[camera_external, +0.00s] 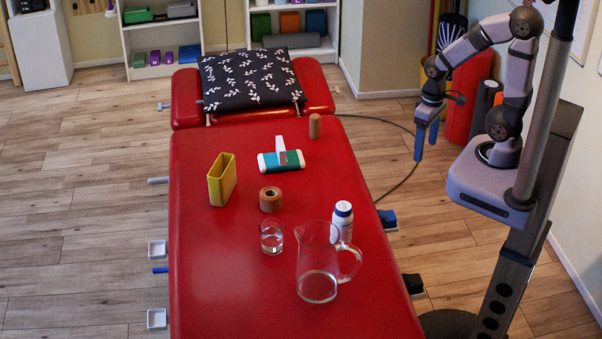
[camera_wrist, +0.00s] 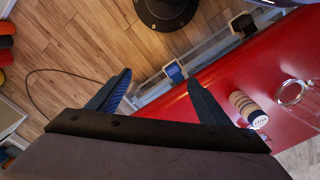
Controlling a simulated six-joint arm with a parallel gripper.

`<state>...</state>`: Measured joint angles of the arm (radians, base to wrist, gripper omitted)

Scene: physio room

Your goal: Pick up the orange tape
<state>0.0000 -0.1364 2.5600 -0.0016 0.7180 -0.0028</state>
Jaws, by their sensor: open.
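The orange tape (camera_external: 270,198) is a dull orange-brown roll lying flat near the middle of the red treatment table (camera_external: 205,290). It stands behind the small glass and right of the yellow box. I cannot make it out in the wrist view. My gripper (camera_external: 425,142) hangs beyond the table's right edge, with its blue fingers pointing down, well away from the tape. In the wrist view my gripper (camera_wrist: 157,84) is open, with nothing between its fingers.
A small glass (camera_external: 271,238), a clear jug (camera_external: 317,280) and a white bottle (camera_external: 342,222) stand in front of the tape. A yellow box (camera_external: 222,180), a green-and-white item (camera_external: 268,163) and a brown cylinder (camera_external: 315,126) surround it farther back. A patterned pillow (camera_external: 250,80) lies at the far end.

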